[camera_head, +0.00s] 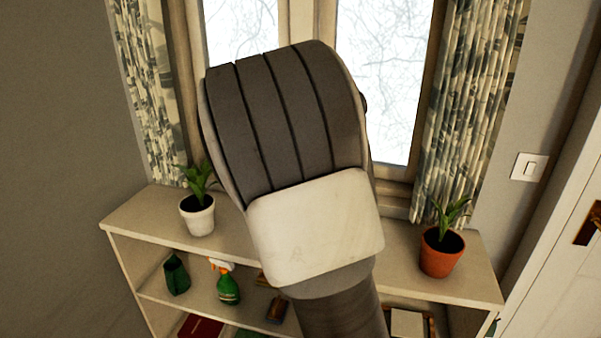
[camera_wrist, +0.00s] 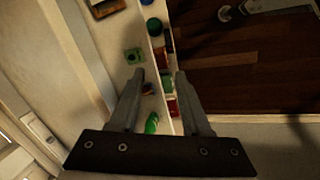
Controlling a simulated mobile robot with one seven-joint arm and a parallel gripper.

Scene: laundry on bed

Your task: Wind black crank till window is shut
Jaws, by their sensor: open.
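The window (camera_head: 382,75) stands behind the shelf unit in the head view, with two bright panes in a wooden frame. My own arm covers its lower middle. I cannot make out the black crank in either view; in the head view it may be hidden behind my arm. My gripper (camera_wrist: 159,77) shows in the wrist view, its two fingers apart with nothing held between them. It points down past the shelf unit's edge. The gripper itself is hidden in the head view.
A shelf unit (camera_head: 151,218) below the window bears a white-potted plant (camera_head: 198,213) at left and an orange-potted plant (camera_head: 441,252) at right. A green spray bottle (camera_head: 227,284) stands inside it. Patterned curtains (camera_head: 468,90) flank the window. Dark wooden floor (camera_wrist: 235,75) shows in the wrist view.

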